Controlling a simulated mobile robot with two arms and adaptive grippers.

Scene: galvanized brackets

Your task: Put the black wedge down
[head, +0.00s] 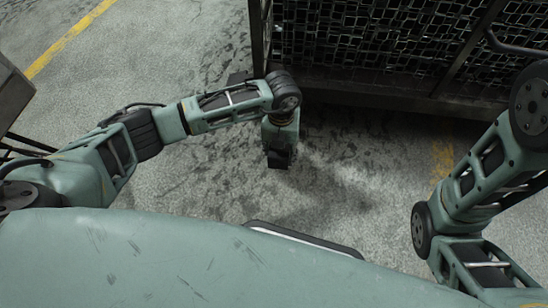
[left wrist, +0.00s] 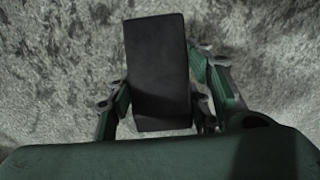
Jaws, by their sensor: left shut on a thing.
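The black wedge (left wrist: 157,65) shows in the left wrist view as a dark, plain block, longer than wide, tilted slightly. My left gripper (left wrist: 160,97) is shut on it, with one green linked finger on each side. In the head view my left gripper (head: 279,150) points down over the concrete floor, near the foot of the wire cage. A dark shape shows at its tip there, but I cannot separate wedge from fingers. I cannot tell whether the wedge touches the floor. My right arm is at the right of the head view; its gripper is out of the picture.
A dark wire-mesh cage (head: 380,38) stands at the top right, just beyond my left gripper. The scuffed concrete floor (head: 345,180) is bare between my arms. Yellow lines (head: 68,42) mark the floor. A grey object's edge (head: 12,95) shows at the far left.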

